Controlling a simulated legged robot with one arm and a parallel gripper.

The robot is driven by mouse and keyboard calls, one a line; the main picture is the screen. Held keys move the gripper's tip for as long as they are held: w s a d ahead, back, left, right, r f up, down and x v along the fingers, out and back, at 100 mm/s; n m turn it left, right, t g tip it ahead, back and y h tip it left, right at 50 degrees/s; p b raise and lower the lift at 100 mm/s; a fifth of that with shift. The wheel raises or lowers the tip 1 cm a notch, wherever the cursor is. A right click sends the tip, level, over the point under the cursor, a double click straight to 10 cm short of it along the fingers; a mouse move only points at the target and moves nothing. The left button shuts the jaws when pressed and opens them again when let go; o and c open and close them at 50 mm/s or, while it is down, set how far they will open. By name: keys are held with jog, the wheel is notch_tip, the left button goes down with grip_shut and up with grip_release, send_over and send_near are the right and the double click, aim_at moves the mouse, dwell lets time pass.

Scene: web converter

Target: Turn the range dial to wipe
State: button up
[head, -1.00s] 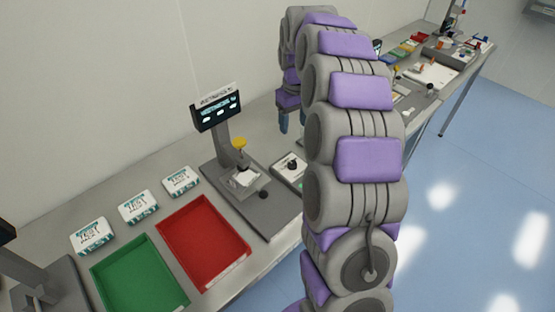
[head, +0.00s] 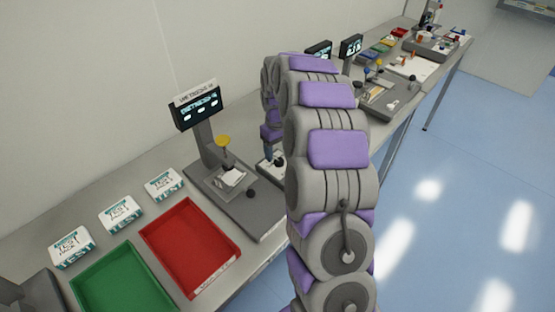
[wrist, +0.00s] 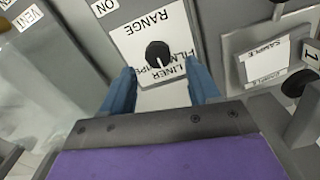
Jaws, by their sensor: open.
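The range dial (wrist: 158,54) is a round black knob on a white plate (wrist: 124,44) in the wrist view. The plate carries upside-down words, RANGE above the knob, FILM and LINER below it, and another word partly cut off by a finger. A pale mark shows on the knob's lower side. My gripper (wrist: 161,82) is open, with one blue finger on each side below the knob and nothing between them. I cannot tell if they touch the plate. In the head view my gripper (head: 269,155) points down over the small dial box (head: 264,174), and the knob is mostly hidden.
A red tray (head: 190,245), a green tray (head: 122,285) and white test packs (head: 120,213) are farther left. A SAMPLE plate (wrist: 263,60) lies right of the dial.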

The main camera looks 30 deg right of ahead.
aim_at(278, 160)
jog(key=shift+d+f+b, duration=0.2)
jog(key=shift+f+b, duration=0.1)
jog(key=shift+f, duration=1.4)
jog(key=shift+c, duration=0.4)
jog(key=shift+a, duration=0.1)
jog(key=c, duration=1)
jog(key=shift+o, duration=0.2)
